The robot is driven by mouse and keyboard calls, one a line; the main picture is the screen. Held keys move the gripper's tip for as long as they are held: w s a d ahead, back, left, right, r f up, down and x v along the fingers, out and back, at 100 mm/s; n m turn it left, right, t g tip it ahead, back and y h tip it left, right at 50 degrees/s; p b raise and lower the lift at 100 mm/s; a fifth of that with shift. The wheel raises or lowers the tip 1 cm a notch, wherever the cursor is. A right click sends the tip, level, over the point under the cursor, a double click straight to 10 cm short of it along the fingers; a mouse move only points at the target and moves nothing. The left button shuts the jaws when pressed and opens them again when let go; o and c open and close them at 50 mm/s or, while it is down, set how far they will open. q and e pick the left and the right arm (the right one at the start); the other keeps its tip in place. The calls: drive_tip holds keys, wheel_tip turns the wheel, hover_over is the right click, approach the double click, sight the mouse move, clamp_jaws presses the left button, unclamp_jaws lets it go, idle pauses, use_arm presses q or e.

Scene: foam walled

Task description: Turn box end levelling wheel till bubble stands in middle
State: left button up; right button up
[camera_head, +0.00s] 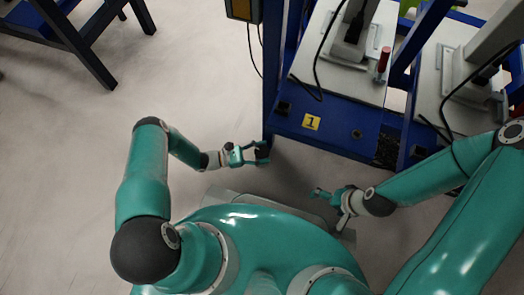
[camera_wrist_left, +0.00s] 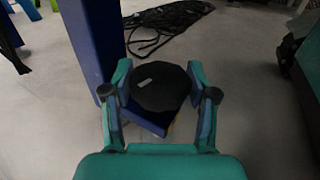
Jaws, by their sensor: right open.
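A black, many-sided wheel (camera_wrist_left: 160,88) with a small pale mark on top shows in the left wrist view. I take it for the levelling wheel. It fills the gap between the two fingers of my left gripper (camera_wrist_left: 160,82), which press against its sides. In the head view my left gripper (camera_head: 250,153) is at the lower left corner of the blue frame (camera_head: 325,127), and the wheel is hardly visible there. My right gripper (camera_head: 330,198) is open and empty, apart from the frame, over the floor. I cannot make out a bubble in either view.
The frame carries light plates (camera_head: 345,75) with grey fittings, cables, a red-topped part (camera_head: 384,60) and a yellow "1" label (camera_head: 311,121). A blue stand (camera_head: 75,40) is at the upper left. Black cable (camera_wrist_left: 165,25) lies coiled on the floor.

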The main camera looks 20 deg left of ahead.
use_arm(q)
drive_tip(key=o, duration=0.3)
drive_tip(key=v, duration=1.2)
drive_tip(key=shift+f, duration=0.1)
drive_tip(key=shift+s, duration=0.15)
